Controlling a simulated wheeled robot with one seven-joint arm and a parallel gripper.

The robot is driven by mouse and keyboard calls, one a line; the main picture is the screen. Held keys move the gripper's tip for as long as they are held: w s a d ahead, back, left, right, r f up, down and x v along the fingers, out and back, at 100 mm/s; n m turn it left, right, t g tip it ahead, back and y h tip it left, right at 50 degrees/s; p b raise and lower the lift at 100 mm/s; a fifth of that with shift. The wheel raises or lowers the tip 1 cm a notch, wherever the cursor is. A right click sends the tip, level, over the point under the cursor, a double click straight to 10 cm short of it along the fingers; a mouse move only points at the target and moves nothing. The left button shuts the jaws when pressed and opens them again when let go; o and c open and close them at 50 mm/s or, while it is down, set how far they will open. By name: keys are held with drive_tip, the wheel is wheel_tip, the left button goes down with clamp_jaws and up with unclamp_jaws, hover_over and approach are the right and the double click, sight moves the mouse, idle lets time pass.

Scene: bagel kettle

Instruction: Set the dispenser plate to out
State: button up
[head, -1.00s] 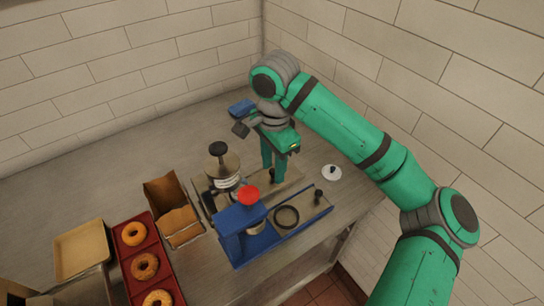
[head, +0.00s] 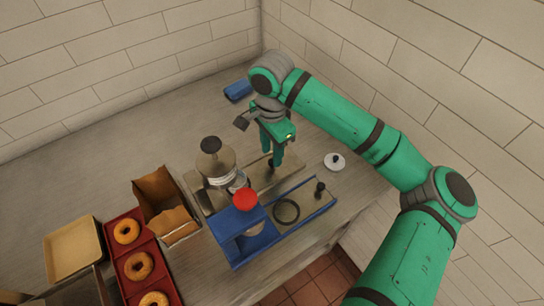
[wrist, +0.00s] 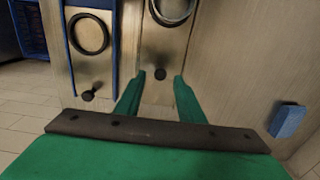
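The steel dispenser (head: 218,165) with a black top knob stands in the middle of the counter. My gripper (head: 273,162) is over that plate, pointing down. In the head view the fingers partly hide the plate's end.
A blue-framed press with a red knob (head: 245,200) and a similar sliding plate (head: 305,199) stands alongside, close in front. A white lid (head: 334,161) lies at right. A blue block (head: 238,90) lies behind. A box (head: 165,200) and red bagel tray (head: 136,243) are at left.

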drive_tip(key=shift+w+f, duration=0.1)
drive_tip(key=shift+f, duration=1.6)
clamp_jaws()
drive_tip(key=shift+w, duration=0.1)
